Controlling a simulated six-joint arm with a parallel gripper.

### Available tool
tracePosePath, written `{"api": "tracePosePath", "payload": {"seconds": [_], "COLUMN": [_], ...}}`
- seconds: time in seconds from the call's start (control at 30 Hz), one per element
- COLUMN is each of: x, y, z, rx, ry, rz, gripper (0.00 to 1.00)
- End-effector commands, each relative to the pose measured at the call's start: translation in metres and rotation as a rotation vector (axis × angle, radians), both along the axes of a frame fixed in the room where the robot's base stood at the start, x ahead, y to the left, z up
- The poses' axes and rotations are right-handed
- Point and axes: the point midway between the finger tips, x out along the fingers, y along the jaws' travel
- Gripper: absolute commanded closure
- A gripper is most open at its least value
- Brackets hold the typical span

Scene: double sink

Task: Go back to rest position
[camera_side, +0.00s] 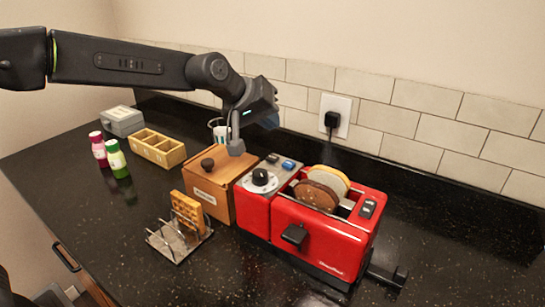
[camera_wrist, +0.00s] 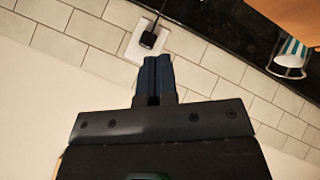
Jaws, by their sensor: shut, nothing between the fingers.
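In the wrist view the dark fingers (camera_wrist: 157,75) are together, seen against the tiled wall and the outlet. My dark arm reaches in from the upper left of the side view. No part of the gripper clearly touches anything, though its exact height over the box is hard to tell.
A red toaster (camera_side: 325,240) holds bread slices. Beside it are the wooden box (camera_side: 207,190), a rack (camera_side: 172,243) with a waffle (camera_side: 187,212), a divided tray (camera_side: 157,149), two bottles (camera_side: 116,160), a grey box (camera_side: 122,121) and a striped cup (camera_wrist: 291,57). The outlet (camera_side: 335,115) has a plug.

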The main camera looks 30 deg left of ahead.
Motion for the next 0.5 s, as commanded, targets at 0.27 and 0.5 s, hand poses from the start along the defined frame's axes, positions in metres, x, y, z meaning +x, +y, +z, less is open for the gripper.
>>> {"api": "tracePosePath", "payload": {"seconds": [0.27, 0.5], "x": [0.000, -0.037], "y": [0.000, 0.017], "z": [0.000, 0.014], "rx": [0.000, 0.061], "ry": [0.000, 0.010], "rz": [0.000, -0.035], "gripper": [1.00, 1.00]}}
